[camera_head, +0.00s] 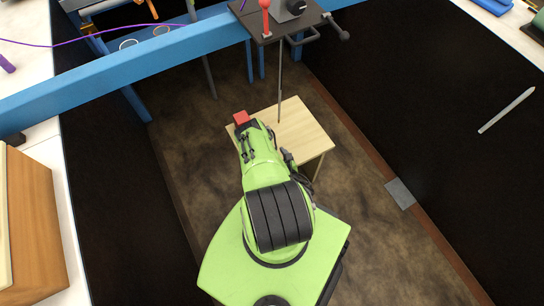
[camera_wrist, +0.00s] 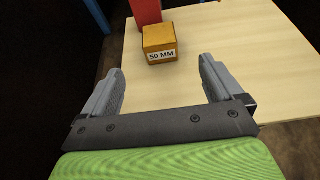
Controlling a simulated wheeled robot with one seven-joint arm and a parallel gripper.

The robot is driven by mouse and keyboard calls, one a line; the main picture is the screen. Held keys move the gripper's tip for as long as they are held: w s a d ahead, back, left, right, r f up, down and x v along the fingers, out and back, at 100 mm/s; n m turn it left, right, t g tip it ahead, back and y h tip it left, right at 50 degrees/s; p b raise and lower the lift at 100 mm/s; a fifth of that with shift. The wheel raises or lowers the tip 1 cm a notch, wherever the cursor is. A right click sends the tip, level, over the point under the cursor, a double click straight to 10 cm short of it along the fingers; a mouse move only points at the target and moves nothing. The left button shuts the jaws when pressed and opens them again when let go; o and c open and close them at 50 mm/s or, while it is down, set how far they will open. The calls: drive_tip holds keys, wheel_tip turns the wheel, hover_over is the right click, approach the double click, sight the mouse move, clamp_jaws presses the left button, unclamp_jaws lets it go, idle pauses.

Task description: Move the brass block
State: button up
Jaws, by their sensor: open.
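The brass block (camera_wrist: 158,37), a golden-brown cube with a white "50 MM" label on its near face, sits on the pale wooden table (camera_wrist: 230,45) in the wrist view. The table also shows in the head view (camera_head: 303,125). My gripper (camera_wrist: 161,68) is open and empty. Its two grey fingers point toward the block, which lies beyond the fingertips, roughly centred between them. I see no contact. In the head view my arm reaches the table's left side, and I cannot make out the brass block there.
A red block (camera_head: 241,118) stands at the table's far left edge; it shows just behind the brass block in the wrist view (camera_wrist: 146,12). A thin rod (camera_head: 280,85) hangs down to the table. A blue beam (camera_head: 130,65) crosses above. The table's right part is clear.

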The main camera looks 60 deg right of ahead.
drive_tip(key=b, duration=0.2)
drive_tip(key=w+f+b, duration=0.1)
drive_tip(key=b, duration=0.1)
drive_tip(key=shift+w+d+f, duration=0.25)
drive_tip(key=shift+d+f, duration=0.05)
drive_tip(key=shift+d, duration=0.05)
drive_tip(key=shift+w+d+f+b, duration=0.15)
drive_tip(key=shift+w+b, duration=0.15)
drive_tip(key=shift+b, duration=0.4)
drive_tip(key=b+x, duration=0.1)
drive_tip(key=x, duration=0.3)
drive_tip(key=b+x, duration=0.1)
drive_tip(key=x, duration=0.3)
drive_tip(key=b+x, duration=0.2)
drive_tip(key=x, duration=0.3)
drive_tip(key=shift+w+r, duration=0.1)
drive_tip(key=shift+r, duration=0.25)
drive_tip(key=shift+c, duration=0.4)
clamp_jaws()
drive_tip(key=shift+d, duration=0.1)
